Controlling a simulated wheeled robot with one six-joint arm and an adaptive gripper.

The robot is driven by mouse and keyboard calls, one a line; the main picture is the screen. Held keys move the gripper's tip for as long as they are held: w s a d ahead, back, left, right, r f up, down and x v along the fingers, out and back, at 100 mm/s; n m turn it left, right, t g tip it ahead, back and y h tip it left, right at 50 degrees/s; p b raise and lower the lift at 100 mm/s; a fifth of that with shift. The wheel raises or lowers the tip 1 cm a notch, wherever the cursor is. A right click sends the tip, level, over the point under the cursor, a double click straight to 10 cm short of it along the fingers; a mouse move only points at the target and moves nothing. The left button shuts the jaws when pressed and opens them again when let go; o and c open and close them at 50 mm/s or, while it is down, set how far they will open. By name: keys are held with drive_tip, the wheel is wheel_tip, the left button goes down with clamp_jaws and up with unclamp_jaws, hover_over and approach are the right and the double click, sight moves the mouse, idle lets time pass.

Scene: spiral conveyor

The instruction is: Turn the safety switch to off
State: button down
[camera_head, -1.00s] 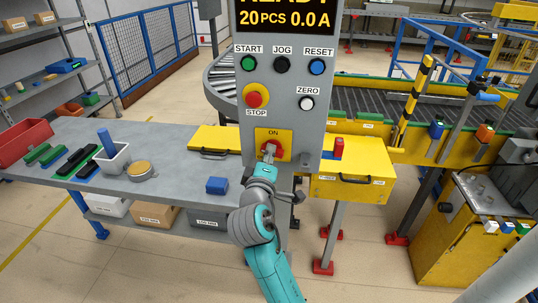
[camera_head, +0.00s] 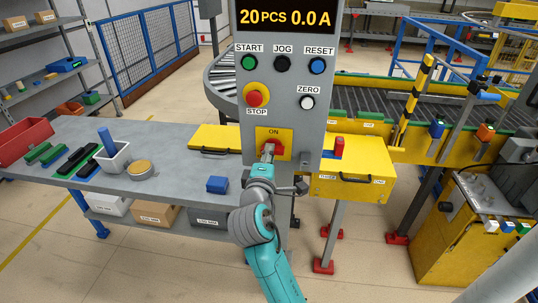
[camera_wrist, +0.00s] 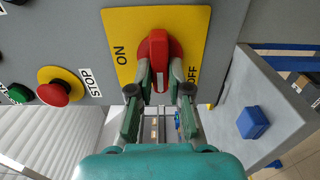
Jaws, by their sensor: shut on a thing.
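The safety switch is a red rotary knob (camera_head: 278,149) on a yellow plate (camera_head: 262,134) low on the grey control panel. ON is printed above the knob in the head view; my gripper hides the area below. In the wrist view the knob (camera_wrist: 158,48) lies between the ON and OFF labels, its long side crossing the line between them and its white mark facing my gripper. My gripper (camera_wrist: 160,85) is shut on the knob, one finger on each side. In the head view my gripper (camera_head: 268,156) reaches up to the knob from below.
A red STOP button (camera_head: 255,98), a green START button (camera_head: 249,63) and other buttons sit above the switch. A grey table (camera_head: 180,155) with a blue block (camera_head: 217,185) stands left. A yellow box (camera_head: 350,185) with a handle is close on the right.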

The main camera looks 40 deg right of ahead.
drive_tip(key=c, duration=1.1)
unclamp_jaws()
drive_tip(key=v, duration=1.2)
drive_tip(key=s+a+f+n+t+y, duration=0.1)
drive_tip(key=s+a+f+t+y, duration=0.1)
drive_tip(key=s+a+f+y, duration=0.6)
drive_tip(key=s+a+f+n+t+y, duration=0.1)
drive_tip(key=s+f+t+y, duration=0.15)
drive_tip(key=f, duration=0.95)
drive_tip(key=s+a+m+y, duration=0.2)
drive_tip(key=s+m, duration=0.3)
drive_tip(key=s, duration=0.6)
drive_tip(key=s+a+m+y, duration=0.1)
drive_tip(key=s+m, duration=0.3)
drive_tip(key=s, duration=0.7)
drive_tip(key=shift+a+r+m+g+y, duration=0.25)
drive_tip(key=shift+a+m+g+y, duration=0.15)
drive_tip(key=shift+a, duration=0.15)
